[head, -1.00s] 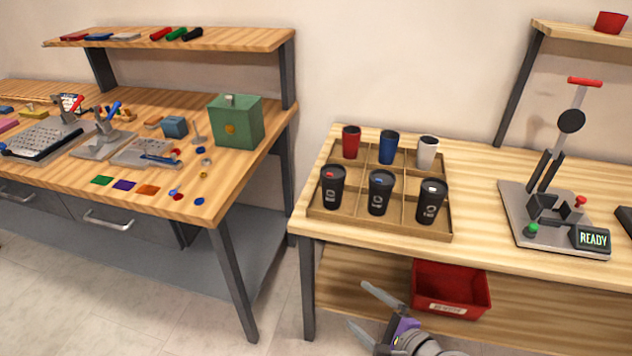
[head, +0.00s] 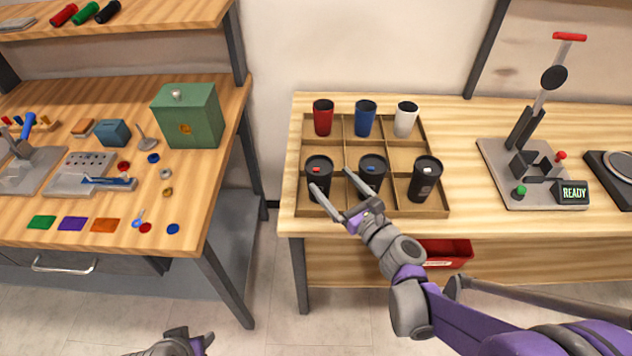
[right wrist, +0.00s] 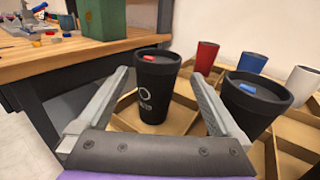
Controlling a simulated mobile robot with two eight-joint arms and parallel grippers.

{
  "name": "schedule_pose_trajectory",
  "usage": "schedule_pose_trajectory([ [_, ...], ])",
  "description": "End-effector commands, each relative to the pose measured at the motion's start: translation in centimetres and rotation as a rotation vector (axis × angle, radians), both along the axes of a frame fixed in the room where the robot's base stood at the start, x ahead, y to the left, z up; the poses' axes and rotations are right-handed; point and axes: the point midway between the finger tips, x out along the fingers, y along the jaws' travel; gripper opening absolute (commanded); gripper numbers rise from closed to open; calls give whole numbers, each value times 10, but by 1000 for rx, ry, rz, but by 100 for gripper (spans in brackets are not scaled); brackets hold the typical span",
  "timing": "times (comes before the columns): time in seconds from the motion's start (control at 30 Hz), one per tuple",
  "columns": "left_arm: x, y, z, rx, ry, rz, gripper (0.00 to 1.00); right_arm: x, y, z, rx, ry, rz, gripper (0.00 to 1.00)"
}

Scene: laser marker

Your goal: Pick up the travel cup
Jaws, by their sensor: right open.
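Three black lidded travel cups stand upright in the front row of a divided tray (head: 436,211). One has a red lid tab (head: 319,166), one a blue tab (head: 372,165), one a white tab (head: 425,181). My right gripper (head: 332,181) is open and empty at the tray's front left. In the right wrist view the red-tab cup (right wrist: 156,92) appears between its spread fingers, apart from both; its depth between them is hard to judge. The blue-tab cup (right wrist: 252,102) is just outside the right finger. Part of my left gripper (head: 195,343) shows at the bottom edge; its fingers are unclear.
Red (head: 323,118), blue (head: 365,119) and white (head: 405,119) cups stand in the tray's back row. A press (head: 530,160) with a READY display stands to the right. A red bin (head: 447,252) is below. The left workbench (head: 190,200) holds a green box (head: 187,116).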

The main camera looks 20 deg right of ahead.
Motion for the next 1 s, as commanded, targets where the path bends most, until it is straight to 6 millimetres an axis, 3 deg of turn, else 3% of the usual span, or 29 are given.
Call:
schedule_pose_trajectory([
  [0.13,0,0,-1,0,0,0,50,24,9,0,1,0,3,100],
  [0.37,0,0,-1,0,0,0,50,41,16,1,-2,0,3,100],
  [0.6,0,0,-3,0,1,0,50,74,28,4,-2,0,2,100],
  [0.87,0,0,-3,0,1,0,50,80,31,4,-3,0,1,100],
  [0.9,0,0,-3,0,1,0,50,80,31,4,-3,0,1,98],
  [1.0,0,0,-3,0,1,0,50,80,31,4,-3,0,1,80],
])
